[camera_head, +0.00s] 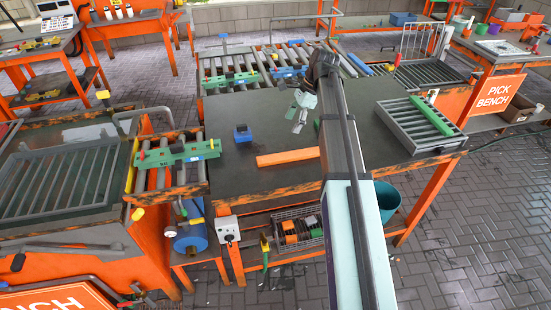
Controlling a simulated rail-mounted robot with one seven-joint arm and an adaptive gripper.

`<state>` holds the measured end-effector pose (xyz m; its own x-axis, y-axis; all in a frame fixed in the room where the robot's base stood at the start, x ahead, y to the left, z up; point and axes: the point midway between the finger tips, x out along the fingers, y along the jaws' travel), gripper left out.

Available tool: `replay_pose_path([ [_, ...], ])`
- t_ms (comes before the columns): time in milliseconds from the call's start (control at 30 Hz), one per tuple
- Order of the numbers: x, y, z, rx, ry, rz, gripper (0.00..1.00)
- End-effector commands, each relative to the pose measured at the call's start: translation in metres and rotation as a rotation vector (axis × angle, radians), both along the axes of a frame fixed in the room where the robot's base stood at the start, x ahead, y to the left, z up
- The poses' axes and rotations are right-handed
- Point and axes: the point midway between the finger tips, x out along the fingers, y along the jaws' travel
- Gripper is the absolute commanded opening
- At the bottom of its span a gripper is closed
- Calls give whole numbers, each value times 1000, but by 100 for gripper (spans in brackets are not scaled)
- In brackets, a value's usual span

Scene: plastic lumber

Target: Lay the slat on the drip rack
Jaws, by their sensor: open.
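An orange slat (288,157) lies flat on the dark tabletop (240,178), near its front edge and left of my arm. A grey slatted rack (398,118), which looks like the drip rack, sits at the table's right end. A green slat (431,115) lies across its right part. My gripper (297,112) is above the table, behind the orange slat and apart from it. It is open, and nothing shows between its fingers. My arm hides part of the tabletop between the orange slat and the rack.
A small blue block (242,133) stands on the table left of my gripper. Roller conveyors run along the back (290,62) and at the left (160,178), with green bars on them. A wire basket (295,232) of coloured pieces sits below. A teal bucket (387,199) stands under the table.

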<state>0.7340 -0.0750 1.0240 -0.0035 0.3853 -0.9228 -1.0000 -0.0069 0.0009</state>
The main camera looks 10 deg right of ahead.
Motion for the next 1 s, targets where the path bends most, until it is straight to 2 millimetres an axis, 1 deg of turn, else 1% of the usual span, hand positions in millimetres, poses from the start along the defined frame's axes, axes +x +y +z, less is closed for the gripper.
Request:
replay_pose_path([
  [300,-2,24,-55,-1,3,1,71],
  [500,-1,35,-84,-2,1,2,71],
  [600,-1,38,-91,-2,1,1,71],
  [867,-2,43,-102,-3,1,2,71],
  [1000,-4,49,-116,-2,2,2,71],
])
